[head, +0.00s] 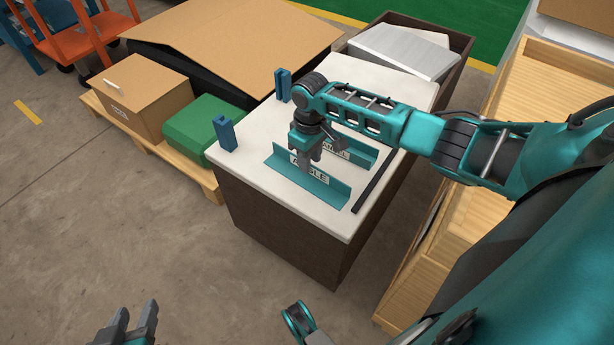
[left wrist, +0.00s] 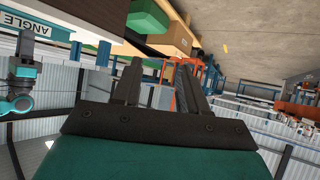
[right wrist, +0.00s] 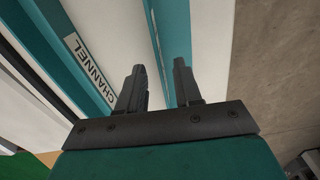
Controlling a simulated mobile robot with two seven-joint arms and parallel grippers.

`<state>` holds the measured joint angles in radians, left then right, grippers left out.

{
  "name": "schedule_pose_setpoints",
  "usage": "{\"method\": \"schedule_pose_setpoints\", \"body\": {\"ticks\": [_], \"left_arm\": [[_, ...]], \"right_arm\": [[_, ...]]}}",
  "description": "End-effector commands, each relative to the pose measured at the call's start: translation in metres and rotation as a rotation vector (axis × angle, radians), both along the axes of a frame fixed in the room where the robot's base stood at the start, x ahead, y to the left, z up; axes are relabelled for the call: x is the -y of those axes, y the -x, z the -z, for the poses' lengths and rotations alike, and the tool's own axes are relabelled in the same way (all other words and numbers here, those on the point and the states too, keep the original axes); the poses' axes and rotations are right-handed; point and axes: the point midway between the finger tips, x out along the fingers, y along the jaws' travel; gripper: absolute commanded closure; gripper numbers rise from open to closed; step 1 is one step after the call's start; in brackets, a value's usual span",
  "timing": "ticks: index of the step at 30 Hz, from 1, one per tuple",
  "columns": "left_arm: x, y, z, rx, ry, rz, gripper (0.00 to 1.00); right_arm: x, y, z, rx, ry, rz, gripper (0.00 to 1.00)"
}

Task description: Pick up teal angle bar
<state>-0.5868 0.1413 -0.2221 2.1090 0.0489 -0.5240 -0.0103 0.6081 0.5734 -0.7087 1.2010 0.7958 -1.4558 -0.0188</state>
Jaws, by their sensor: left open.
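The teal angle bar (head: 325,193) lies on the white top of the bench, its ANGLE label partly hidden behind my right gripper. My right gripper (head: 305,165) points down at the bar's middle. In the right wrist view its fingers (right wrist: 160,72) stand apart, with the upright teal flange of the angle bar (right wrist: 172,35) showing between them; I cannot tell whether they touch it. My left gripper (head: 137,308) is open and empty over the floor at the lower left, away from the bar. The left wrist view shows part of the angle bar (left wrist: 42,14).
A teal channel bar (head: 361,152) lies just behind the angle bar. A dark strip (head: 374,182) lies to the right. Two blue posts (head: 227,135) (head: 283,86) stand at the bench's left edge. A green case (head: 199,122) and cardboard box (head: 140,95) sit left on a pallet.

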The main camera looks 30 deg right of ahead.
Motion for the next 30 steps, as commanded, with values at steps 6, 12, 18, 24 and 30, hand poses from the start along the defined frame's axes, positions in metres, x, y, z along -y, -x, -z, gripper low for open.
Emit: {"method": "schedule_pose_setpoints", "body": {"ticks": [6, 12, 18, 24, 30], "left_arm": [[0.006, -0.003, 0.006, -0.001, 0.009, 0.01, 0.57], [0.007, -0.003, 0.003, -0.001, 0.01, 0.013, 0.57], [0.007, -0.003, 0.003, 0.001, 0.009, 0.012, 0.57], [0.005, -0.003, 0.004, 0.003, 0.007, 0.01, 0.57], [0.003, -0.004, 0.005, 0.003, 0.004, 0.008, 0.57]], "right_arm": [[0.0, 0.0, 0.028, 0.0, 0.001, 0.001, 0.66], [0.0, 0.0, 0.027, 0.0, 0.001, 0.0, 0.68], [0.0, 0.0, 0.026, 0.0, 0.001, 0.0, 0.87], [0.0, 0.0, 0.026, 0.0, 0.001, 0.0, 1.0], [0.0, 0.0, 0.026, 0.001, 0.001, 0.0, 1.0]]}}
